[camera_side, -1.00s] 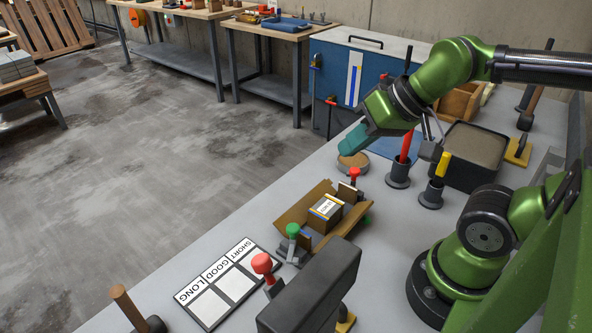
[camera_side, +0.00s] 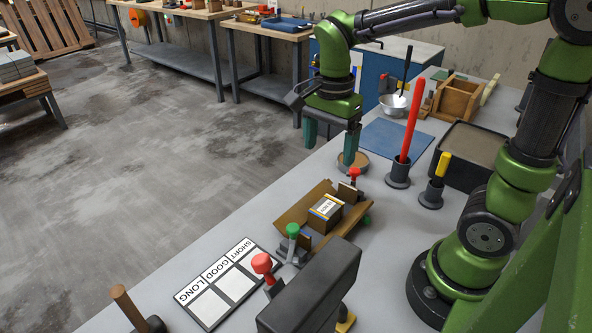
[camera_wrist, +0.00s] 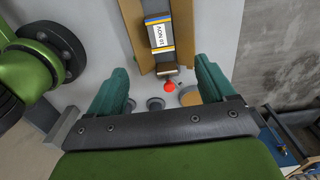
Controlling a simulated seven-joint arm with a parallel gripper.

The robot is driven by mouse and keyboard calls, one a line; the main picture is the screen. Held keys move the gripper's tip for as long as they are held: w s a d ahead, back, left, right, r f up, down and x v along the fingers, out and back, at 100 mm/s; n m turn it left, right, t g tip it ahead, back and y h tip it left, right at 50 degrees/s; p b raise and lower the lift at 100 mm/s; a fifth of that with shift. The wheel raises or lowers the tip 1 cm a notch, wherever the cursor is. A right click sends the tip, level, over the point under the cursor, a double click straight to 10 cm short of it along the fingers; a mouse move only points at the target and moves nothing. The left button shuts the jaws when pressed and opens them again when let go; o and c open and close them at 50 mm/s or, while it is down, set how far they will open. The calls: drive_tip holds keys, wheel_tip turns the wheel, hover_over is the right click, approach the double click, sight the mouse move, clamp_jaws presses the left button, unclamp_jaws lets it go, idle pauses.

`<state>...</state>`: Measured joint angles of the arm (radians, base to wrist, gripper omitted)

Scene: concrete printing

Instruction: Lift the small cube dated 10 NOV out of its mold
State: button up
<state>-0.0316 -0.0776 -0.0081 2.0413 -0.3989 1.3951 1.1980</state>
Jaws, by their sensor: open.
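The small cube (camera_side: 325,209) is grey-brown with blue and yellow bands and a white label. In the wrist view the cube (camera_wrist: 160,36) shows its label upside down, reading 10 NOV. It sits in the mold (camera_side: 293,210), whose brown side walls lean outward on both sides of it. My gripper (camera_side: 331,146) is open and empty, its two teal fingers pointing down. It is above and beyond the mold's far end, clear of the cube. In the wrist view, my gripper (camera_wrist: 161,68) has its fingers on either side, with the mold ahead between them.
Red-knobbed (camera_side: 355,174) and green-knobbed (camera_side: 292,231) clamps stand at the mold's ends. A tall red rod (camera_side: 411,125) and a yellow-handled tool (camera_side: 441,165) stand upright to the right. A dark block (camera_side: 312,290) is in front. A SHORT/GOOD/LONG board (camera_side: 216,289) lies left.

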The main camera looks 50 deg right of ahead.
sight(324, 208)
wheel_tip(324, 208, down, 17)
drive_tip(key=shift+r, duration=0.15)
idle(0.4)
drive_tip(key=shift+c, duration=0.5)
drive_tip(key=c, duration=1.3)
drive_tip(key=shift+o, duration=0.2)
drive_tip(key=shift+r, duration=3.15)
